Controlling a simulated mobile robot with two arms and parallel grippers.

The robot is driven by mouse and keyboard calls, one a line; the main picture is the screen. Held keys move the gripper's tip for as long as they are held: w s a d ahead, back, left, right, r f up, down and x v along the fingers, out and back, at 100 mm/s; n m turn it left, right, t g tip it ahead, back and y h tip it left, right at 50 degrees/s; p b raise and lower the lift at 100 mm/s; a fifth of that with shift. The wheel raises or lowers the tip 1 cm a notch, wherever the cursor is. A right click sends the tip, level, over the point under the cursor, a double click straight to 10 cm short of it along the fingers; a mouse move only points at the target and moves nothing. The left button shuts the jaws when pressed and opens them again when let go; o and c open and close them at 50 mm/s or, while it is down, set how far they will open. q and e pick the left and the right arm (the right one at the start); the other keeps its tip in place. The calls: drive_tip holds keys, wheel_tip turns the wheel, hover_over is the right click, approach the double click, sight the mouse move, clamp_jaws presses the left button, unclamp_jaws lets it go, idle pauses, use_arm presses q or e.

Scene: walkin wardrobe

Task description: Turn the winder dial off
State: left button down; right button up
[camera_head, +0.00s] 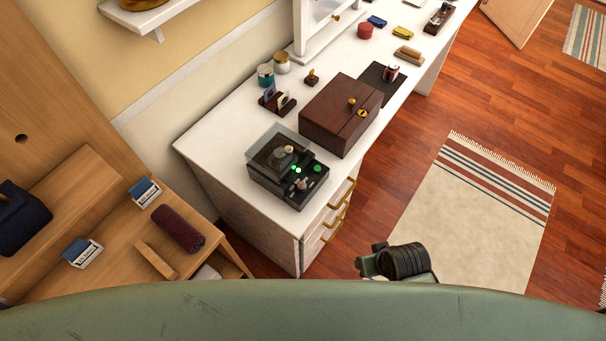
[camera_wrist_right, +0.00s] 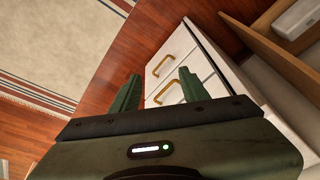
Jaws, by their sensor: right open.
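The watch winder (camera_head: 262,172) is a dark box with a clear smoky lid, on the near end of the white dresser. Its front panel has lit green lights (camera_head: 296,169), a green button (camera_head: 318,168) and a small pale brownish knob (camera_head: 301,184), which looks like the dial. The knob's exact setting is too small to read. My right gripper (camera_wrist_right: 158,86) is open and empty in the right wrist view, with dresser drawers beyond its fingers. In the head view, part of my right arm shows in front of the dresser, apart from the winder. My left gripper is not in view.
A brown wooden box (camera_head: 335,112) stands just behind the winder on the white dresser (camera_head: 222,139). Gold drawer handles (camera_head: 333,231) stick out from its front. A wooden shelf unit (camera_head: 110,224) is at left. A striped rug (camera_head: 470,220) lies on the open floor at right.

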drive_tip(key=w+a+r+y+p, duration=0.1)
drive_tip(key=w+a+r, duration=0.3)
drive_tip(key=r, duration=0.6)
drive_tip(key=w+a+r+n+g+y+p, duration=0.15)
drive_tip(key=a+r, duration=0.25)
drive_tip(key=a, duration=0.5)
drive_tip(key=w+a+r+n+y, duration=0.1)
drive_tip(key=w+a+r+n, duration=0.25)
drive_tip(key=a, duration=0.45)
drive_tip(key=g+h, duration=0.1)
drive_tip(key=h, duration=0.3)
hover_over(302, 185)
drive_tip(key=shift+s+a+f, duration=0.25)
drive_tip(key=shift+f, duration=0.05)
drive_tip(key=shift+w+d, duration=0.25)
drive_tip(key=shift+d, duration=0.05)
drive_tip(key=shift+f, duration=0.3)
wheel_tip(302, 185, down, 7)
drive_tip(key=shift+f+p, duration=0.1)
drive_tip(key=shift+p, duration=0.55)
drive_tip(key=shift+c, duration=0.4)
